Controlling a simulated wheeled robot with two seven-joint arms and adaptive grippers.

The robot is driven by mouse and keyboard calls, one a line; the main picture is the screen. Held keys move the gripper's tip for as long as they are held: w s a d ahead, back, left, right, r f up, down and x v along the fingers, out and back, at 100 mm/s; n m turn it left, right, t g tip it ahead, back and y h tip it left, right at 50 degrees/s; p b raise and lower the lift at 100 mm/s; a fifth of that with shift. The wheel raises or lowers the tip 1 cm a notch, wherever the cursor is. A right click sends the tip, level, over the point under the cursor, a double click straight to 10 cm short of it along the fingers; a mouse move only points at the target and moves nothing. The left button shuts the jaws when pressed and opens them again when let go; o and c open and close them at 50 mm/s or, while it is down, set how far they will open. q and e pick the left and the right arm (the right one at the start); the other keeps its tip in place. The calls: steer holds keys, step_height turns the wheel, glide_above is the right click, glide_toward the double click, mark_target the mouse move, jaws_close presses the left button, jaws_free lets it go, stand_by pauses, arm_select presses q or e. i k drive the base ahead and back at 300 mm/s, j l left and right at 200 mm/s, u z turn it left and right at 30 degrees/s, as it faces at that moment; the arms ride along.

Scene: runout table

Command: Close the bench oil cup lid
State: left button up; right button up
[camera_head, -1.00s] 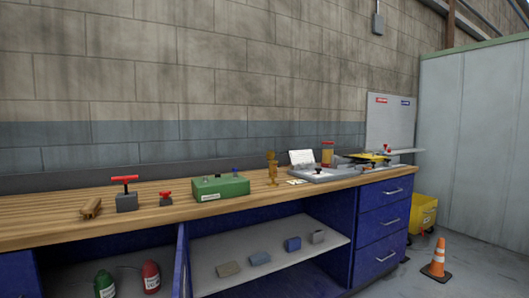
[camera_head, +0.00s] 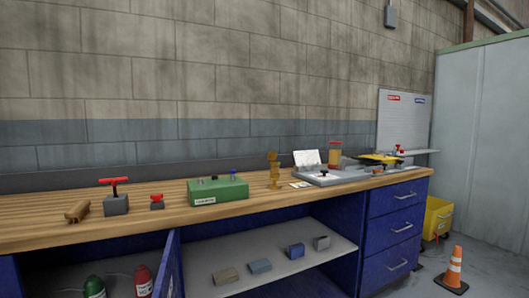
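A small brass-coloured oil cup (camera_head: 274,172) stands upright on the wooden bench top (camera_head: 150,215), just right of the green box. A rounded piece, seemingly its lid, stands up at its top and looks raised. The cup is too small here to make out the hinge. Neither of my grippers is in view.
A green box (camera_head: 218,190), red-handled grey blocks (camera_head: 116,204) and a wooden piece (camera_head: 77,211) stand left of the cup. A grey plate (camera_head: 325,179) with several items lies right. Below are an open cupboard with a shelf (camera_head: 235,265) and drawers (camera_head: 393,228). An orange cone (camera_head: 453,270) stands right.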

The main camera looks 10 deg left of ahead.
mark_target(272, 155)
steer(key=i+l+u, duration=0.5)
steer(key=i+l, duration=0.65)
